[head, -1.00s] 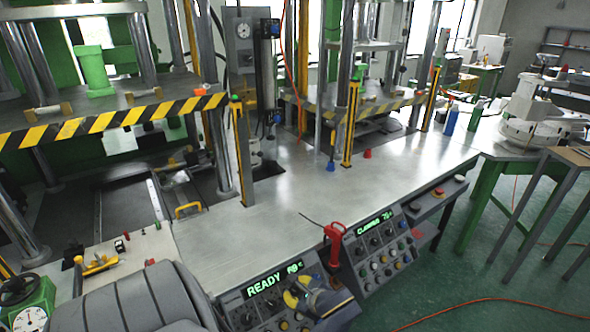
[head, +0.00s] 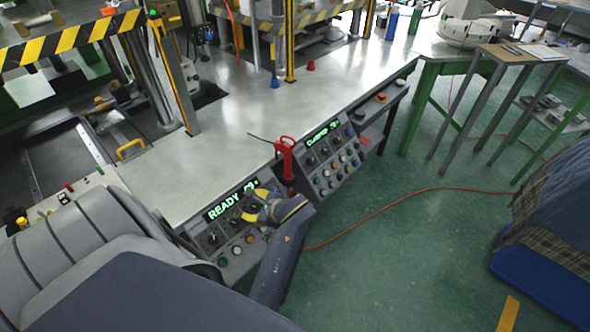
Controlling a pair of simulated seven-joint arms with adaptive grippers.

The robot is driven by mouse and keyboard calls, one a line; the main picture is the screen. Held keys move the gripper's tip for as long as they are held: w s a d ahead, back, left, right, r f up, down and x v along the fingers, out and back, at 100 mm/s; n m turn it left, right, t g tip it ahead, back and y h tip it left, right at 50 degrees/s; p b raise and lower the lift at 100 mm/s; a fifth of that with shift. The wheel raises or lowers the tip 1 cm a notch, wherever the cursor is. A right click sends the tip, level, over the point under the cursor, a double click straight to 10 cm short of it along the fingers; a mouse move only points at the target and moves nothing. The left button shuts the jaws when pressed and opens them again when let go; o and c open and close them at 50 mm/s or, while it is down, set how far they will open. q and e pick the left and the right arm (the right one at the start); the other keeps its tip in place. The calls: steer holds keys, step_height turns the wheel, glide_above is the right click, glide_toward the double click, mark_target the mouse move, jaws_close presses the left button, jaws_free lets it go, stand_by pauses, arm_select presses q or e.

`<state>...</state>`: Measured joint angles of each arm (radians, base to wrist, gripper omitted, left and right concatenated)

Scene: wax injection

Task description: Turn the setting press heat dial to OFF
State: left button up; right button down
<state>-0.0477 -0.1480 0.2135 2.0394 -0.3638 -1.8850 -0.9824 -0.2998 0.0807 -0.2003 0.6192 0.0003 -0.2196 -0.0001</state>
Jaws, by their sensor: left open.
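Two grey control panels stand along the front edge of the metal bench. The nearer panel (head: 238,258) shows green READY text on its display (head: 222,207) and carries black dials and coloured buttons. The other panel (head: 330,170) shows CLAMPED and has similar dials and buttons. I cannot read which dial is the heat dial or where it points. My left gripper (head: 248,206), with yellow and dark fingers, is open over the right part of the READY panel. It hides some controls there, and I cannot tell if it touches a dial. My right gripper is not in view.
A red-handled tool (head: 286,150) stands between the panels, close to my left gripper. The metal bench top (head: 225,110) behind is mostly clear. An orange cable (head: 400,203) lies on the green floor. A blue covered object (head: 555,220) stands at the right.

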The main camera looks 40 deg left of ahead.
arm_select(q)
steer(key=m, duration=0.3)
steer(key=shift+a+m, duration=0.1)
steer(key=shift+m, duration=0.3)
steer(key=m, duration=0.3)
steer(key=shift+w+m, duration=0.1)
steer(key=shift+m, duration=0.2)
steer(key=m, duration=0.6)
steer(key=shift+w, duration=0.1)
steer(key=s+v, duration=0.1)
steer(key=v, duration=1.7)
steer(key=d+f+n+h, duration=0.2)
steer(key=d+f+n, duration=0.1)
steer(key=f, duration=1.4)
steer(key=w+d+f+n+t+h, duration=0.1)
steer(key=d+f+n+h, duration=0.2)
steer(key=f, duration=1.5)
steer(key=shift+w+d+f+n+h, duration=0.3)
steer(key=shift+d+n, duration=0.2)
steer(key=shift+d, duration=0.35)
